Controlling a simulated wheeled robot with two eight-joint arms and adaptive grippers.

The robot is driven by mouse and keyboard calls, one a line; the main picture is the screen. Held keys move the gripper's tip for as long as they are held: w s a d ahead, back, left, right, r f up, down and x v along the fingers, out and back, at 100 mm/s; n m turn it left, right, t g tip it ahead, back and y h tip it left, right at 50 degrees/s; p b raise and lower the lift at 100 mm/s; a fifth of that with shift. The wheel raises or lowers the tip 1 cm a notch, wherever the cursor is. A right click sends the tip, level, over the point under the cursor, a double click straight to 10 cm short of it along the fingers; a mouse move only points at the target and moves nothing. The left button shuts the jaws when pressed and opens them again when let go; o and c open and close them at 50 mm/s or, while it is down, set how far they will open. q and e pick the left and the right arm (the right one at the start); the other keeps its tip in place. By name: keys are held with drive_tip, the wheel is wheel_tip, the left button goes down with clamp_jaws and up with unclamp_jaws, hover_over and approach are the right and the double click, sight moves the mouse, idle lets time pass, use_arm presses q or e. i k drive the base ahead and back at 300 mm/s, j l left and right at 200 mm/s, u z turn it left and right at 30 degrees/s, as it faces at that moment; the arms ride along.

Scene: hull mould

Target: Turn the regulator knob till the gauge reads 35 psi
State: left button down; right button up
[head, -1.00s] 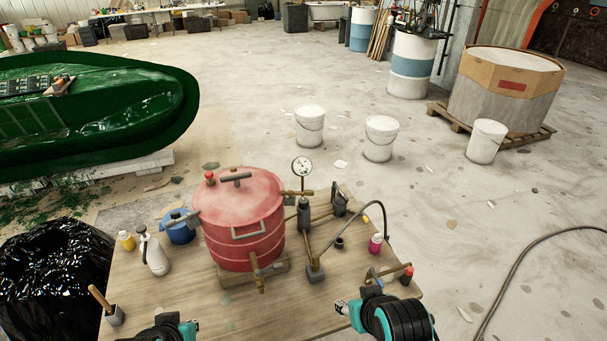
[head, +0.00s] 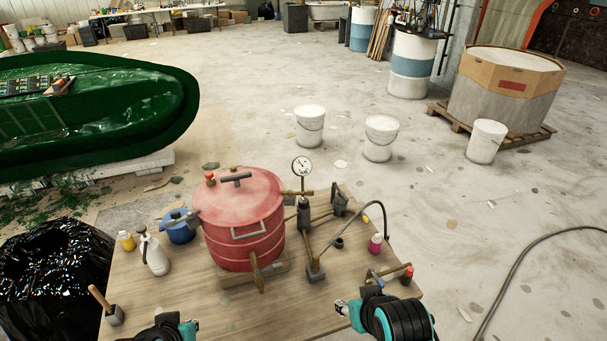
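The round white-faced pressure gauge (head: 302,166) stands on a thin stem behind the table's middle, right of the red pressure pot (head: 243,228). Its dark needle shows, but the scale is too small to read. Below it is a dark grey upright cylinder (head: 303,212) on the brass pipework, which looks like the regulator; I cannot make out its knob clearly. My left gripper (head: 186,328) is at the bottom edge, partly cut off. My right gripper (head: 345,308) is at the table's front right. Both are well apart from the regulator and gauge, and their fingers are not clear.
A wooden table (head: 205,300) carries the pot, a blue pot (head: 178,230), a white spray bottle (head: 154,254) and a pink bottle (head: 376,243). A black hose (head: 362,205) arches right of the regulator. White buckets (head: 382,138) stand on open floor behind.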

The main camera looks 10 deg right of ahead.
sight(302, 202)
drive_tip(key=i+l, duration=0.15)
drive_tip(key=l, duration=0.2)
drive_tip(key=i+l+z, duration=0.1)
drive_tip(key=l, duration=0.25)
drive_tip(key=i+l, duration=0.3)
drive_tip(key=i+l+z, duration=0.1)
drive_tip(key=l, duration=0.3)
drive_tip(key=i, duration=0.05)
